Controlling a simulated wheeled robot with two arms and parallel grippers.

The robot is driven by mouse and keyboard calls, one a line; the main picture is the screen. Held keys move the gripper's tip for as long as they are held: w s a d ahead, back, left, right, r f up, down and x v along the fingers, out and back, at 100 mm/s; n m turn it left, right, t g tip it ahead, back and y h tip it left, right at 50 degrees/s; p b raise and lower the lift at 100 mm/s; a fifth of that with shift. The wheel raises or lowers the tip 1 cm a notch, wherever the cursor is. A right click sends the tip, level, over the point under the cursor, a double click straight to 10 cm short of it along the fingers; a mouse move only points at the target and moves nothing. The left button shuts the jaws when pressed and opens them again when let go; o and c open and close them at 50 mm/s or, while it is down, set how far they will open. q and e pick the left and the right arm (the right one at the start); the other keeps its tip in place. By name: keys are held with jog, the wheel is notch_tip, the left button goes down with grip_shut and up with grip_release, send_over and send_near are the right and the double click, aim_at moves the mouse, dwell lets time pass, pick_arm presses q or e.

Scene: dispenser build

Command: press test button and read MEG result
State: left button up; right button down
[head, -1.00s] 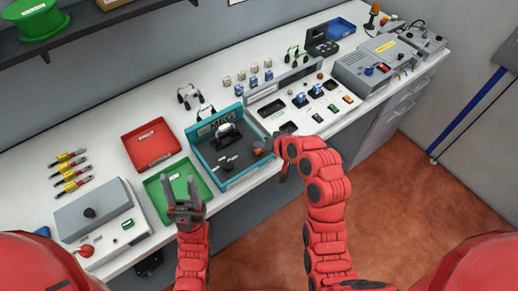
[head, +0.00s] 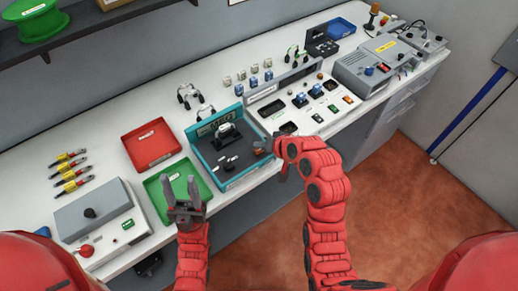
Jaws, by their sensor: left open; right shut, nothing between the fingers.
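The teal test box (head: 231,178) sits at the front edge of the bench. It has a dark floor, a back panel with a small display (head: 213,125) whose characters are too small to read, and a dark part with a white label (head: 228,134) inside. I cannot pick out the test button for sure. My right gripper (head: 268,148) is shut and empty at the box's right side; whether it touches anything is unclear. My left gripper (head: 184,208) is open and empty over the green tray's front part.
A green tray (head: 163,203) and a red tray (head: 150,145) lie left of the box. A grey unit with a red knob (head: 92,222) stands at the front left. Yellow-and-red connectors (head: 70,171) lie behind it. A white fixture panel (head: 322,112) with several parts lies to the right.

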dwell(0.4)
jog(key=shift+f+b, duration=0.35)
jog(key=shift+f, duration=0.05)
jog(key=shift+f+b, duration=0.35)
jog(key=shift+f, duration=0.1)
dwell(0.5)
dwell(0.3)
jog(key=shift+r+p, duration=0.3)
jog(key=shift+r, duration=0.6)
notch_tip(320, 180, up, 5)
jog(key=shift+f+p, duration=0.1)
jog(key=shift+p, duration=0.8)
